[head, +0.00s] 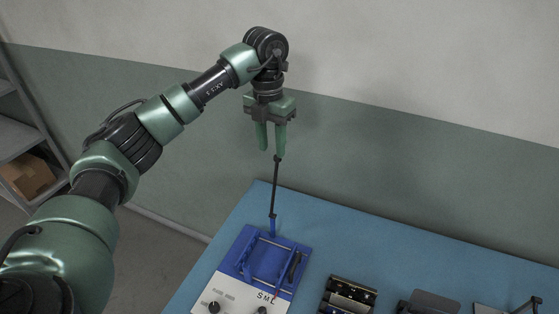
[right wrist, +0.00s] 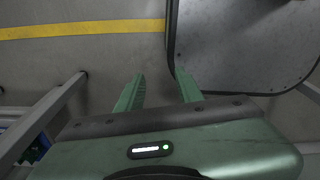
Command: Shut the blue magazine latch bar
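The blue machine (head: 237,264) stands on the blue table in the head view. It has a blue top with raised blue bars and a white front panel with black knobs. A thin black rod (head: 275,185) rises almost upright from a short blue post at its back; I cannot tell whether this is the latch bar. My left gripper (head: 271,151) points down above the machine, its fingers apart. The rod's upper end meets or passes by the right fingertip; contact is unclear. My right gripper (right wrist: 158,84) is open and empty over the floor in the right wrist view.
A black device (head: 348,295) and other dark equipment (head: 430,302) stand to the right on the blue table (head: 340,240). A wall runs behind the table. A shelf with a cardboard box (head: 27,175) is at the far left.

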